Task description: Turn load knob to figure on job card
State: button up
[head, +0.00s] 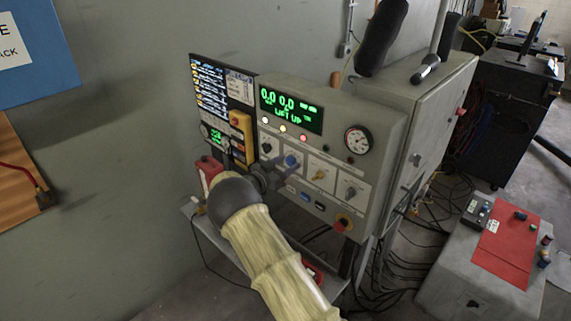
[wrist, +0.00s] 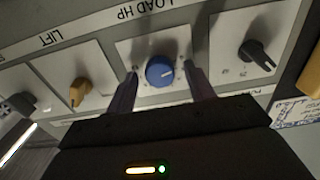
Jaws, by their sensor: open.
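The blue load knob (wrist: 160,71) sits on a white plate marked LOAD HP, with a pale pointer line on its face. In the head view the blue knob (head: 291,161) is on the console front, just right of my gripper (head: 268,177). In the wrist view my gripper (wrist: 161,72) is open, one dark finger on each side of the knob. I cannot tell whether the fingers touch it. The scale figures around it are too small to read. A white card (head: 240,86) is on the panel left of the display; its writing is unreadable, so I cannot tell if it is the job card.
A black knob (wrist: 258,55) and an orange LIFT knob (wrist: 78,92) flank the blue one.

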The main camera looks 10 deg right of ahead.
jog(key=c, duration=1)
jog(key=shift+o, duration=0.2)
jog(key=shift+f+b, duration=0.1)
jog(key=shift+b, duration=0.45)
